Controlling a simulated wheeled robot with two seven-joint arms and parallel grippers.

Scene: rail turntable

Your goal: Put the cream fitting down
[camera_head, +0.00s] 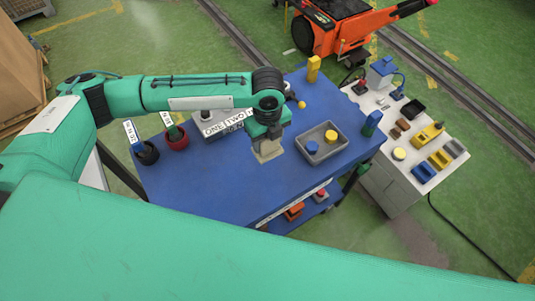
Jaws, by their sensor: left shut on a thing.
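My left gripper (268,137) points down over the middle of the blue table (215,187). It is shut on the cream fitting (267,153), a small pale block that shows just below the fingers. I cannot tell whether the fitting touches the table top or hangs a little above it. My right gripper is not in view.
Black (147,153) and red (176,139) pots with labels, and a grey labelled box (222,126), stand at the table's left and back. A yellow block (313,69) and a blue-green block (371,123) stand near the right side. The table front is clear.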

